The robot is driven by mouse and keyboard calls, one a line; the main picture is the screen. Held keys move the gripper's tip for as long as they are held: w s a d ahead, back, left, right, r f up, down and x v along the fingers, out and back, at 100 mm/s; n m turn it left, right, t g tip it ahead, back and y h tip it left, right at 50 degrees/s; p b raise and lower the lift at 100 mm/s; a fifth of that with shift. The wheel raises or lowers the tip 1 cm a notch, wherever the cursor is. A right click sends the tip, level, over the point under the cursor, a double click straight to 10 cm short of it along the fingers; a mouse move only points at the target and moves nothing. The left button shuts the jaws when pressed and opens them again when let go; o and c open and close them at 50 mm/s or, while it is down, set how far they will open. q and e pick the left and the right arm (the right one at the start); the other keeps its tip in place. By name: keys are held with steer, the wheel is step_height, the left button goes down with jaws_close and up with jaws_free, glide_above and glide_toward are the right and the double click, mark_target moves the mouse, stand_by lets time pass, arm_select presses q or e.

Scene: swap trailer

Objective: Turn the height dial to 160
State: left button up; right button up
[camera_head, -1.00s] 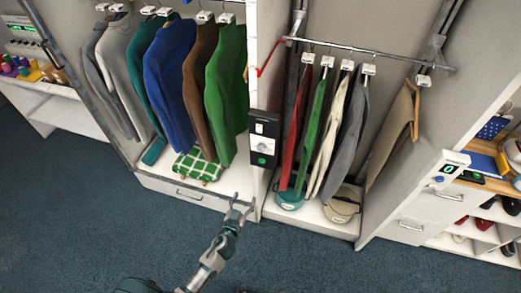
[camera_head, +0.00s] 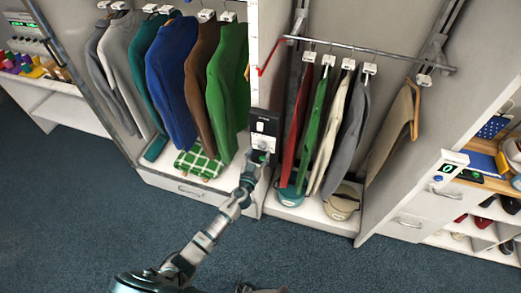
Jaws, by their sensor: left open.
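A black control panel (camera_head: 266,123) is fixed to the front edge of the white divider between the two wardrobe bays. It has a small white label at its top and a pale round dial (camera_head: 266,144) at its middle. The dial's number is too small to read. My left gripper (camera_head: 260,157) is open at the panel's lower part, just below the dial, and covers most of the green button there. I cannot tell whether its fingers touch the dial. My right gripper is not in view.
Clothes hang from a metal rail (camera_head: 370,50) in the right bay, right of the panel. A panel with a green display (camera_head: 448,168) is farther right. Blue carpet (camera_head: 340,262) lies clear in front.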

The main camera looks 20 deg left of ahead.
arm_select(q)
steer(key=shift+w+d, duration=0.1)
steer(key=shift+w, duration=1)
steer(key=c, duration=1.1)
steer(key=shift+c, duration=0.2)
